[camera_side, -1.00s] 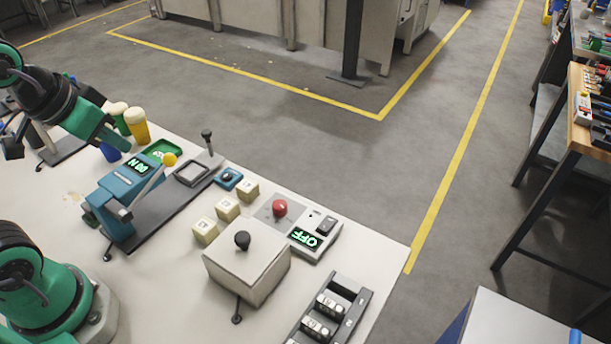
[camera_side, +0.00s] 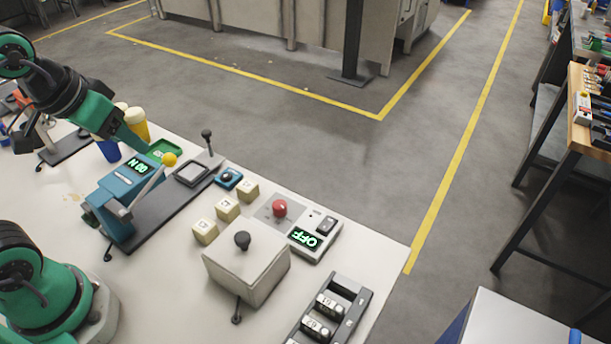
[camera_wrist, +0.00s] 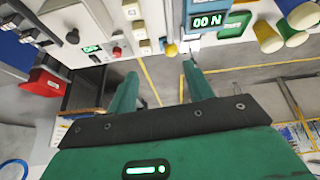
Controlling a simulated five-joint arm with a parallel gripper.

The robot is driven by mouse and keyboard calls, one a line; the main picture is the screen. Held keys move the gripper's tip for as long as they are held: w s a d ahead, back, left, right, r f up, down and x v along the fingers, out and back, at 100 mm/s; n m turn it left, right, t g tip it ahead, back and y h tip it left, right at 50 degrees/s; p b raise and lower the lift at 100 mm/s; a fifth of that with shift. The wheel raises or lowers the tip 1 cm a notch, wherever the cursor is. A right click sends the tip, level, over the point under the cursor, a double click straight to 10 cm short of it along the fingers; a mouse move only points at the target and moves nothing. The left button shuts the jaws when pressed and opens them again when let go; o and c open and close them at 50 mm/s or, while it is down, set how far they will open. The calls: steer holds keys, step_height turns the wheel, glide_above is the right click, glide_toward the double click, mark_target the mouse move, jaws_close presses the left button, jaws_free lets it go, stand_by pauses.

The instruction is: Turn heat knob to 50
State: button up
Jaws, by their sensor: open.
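No knob here carries a legible heat label, so I cannot tell which one is the heat knob. A dark round knob (camera_side: 242,240) stands on a pale box at the middle of the bench in the side view. A small blue unit with a dark knob (camera_side: 228,179) sits behind it. My gripper (camera_wrist: 160,68) is open, with its two green fingers apart and nothing between them. In the side view its end is up by the cups, beyond the teal device (camera_side: 125,200), away from both knobs. The teal device has a green-lit display and a yellow-tipped lever.
A red button (camera_side: 280,208) and a display reading OFF (camera_side: 304,238) stand right of the pale box. Several cream cubes (camera_side: 227,208) lie between. A yellow cup (camera_side: 138,127) and a green tray (camera_side: 165,151) are close to my gripper.

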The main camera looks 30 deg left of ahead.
steer(key=w+d+n+g, duration=0.2)
steer(key=w+d+n, duration=0.1)
steer(key=w, duration=0.3)
steer(key=n+g, duration=0.4)
steer(key=n, duration=0.5)
glide_above(280, 204)
steer(key=f, duration=1.3)
steer(key=shift+w+a+f, duration=0.1)
steer(key=shift+a+f, duration=0.1)
steer(key=shift+f, duration=0.2)
steer(key=shift+w+d+f, duration=0.1)
steer(key=shift+d+f, duration=0.15)
steer(key=shift+f, duration=0.1)
steer(key=shift+f, duration=0.1)
steer(key=shift+a+f, duration=0.1)
steer(key=shift+f, duration=3.65)
